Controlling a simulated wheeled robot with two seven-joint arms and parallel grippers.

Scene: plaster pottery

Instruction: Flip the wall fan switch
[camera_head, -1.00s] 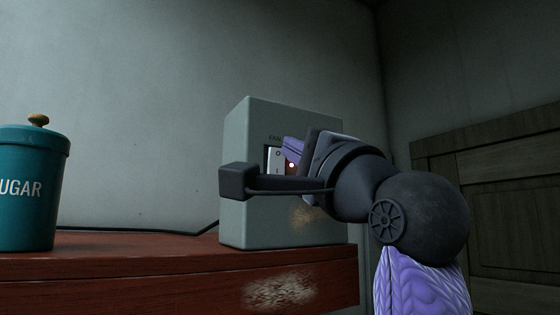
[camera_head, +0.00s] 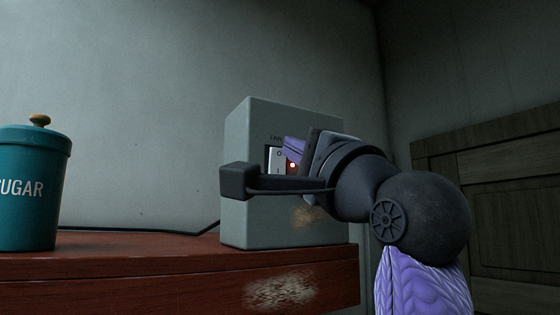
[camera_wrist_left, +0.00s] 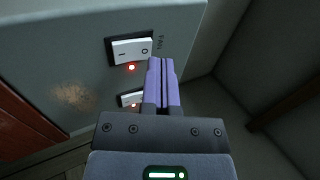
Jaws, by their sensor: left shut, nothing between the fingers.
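The fan switch (camera_head: 277,161) is a white rocker marked O and I, set in a dark frame on a grey box. It also shows in the left wrist view (camera_wrist_left: 131,49), under the label FAN, with a lit red light (camera_wrist_left: 131,68) beside it. My left gripper (camera_head: 294,148) is in front of the box, its purple fingers shut and empty. My right gripper is not in view.
The grey box (camera_head: 240,170) stands on a red-brown wooden top (camera_head: 150,262). A teal sugar canister (camera_head: 30,195) stands at the left. A black cable (camera_head: 205,229) runs along the wall. A dark wooden panel (camera_head: 510,200) is at the right.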

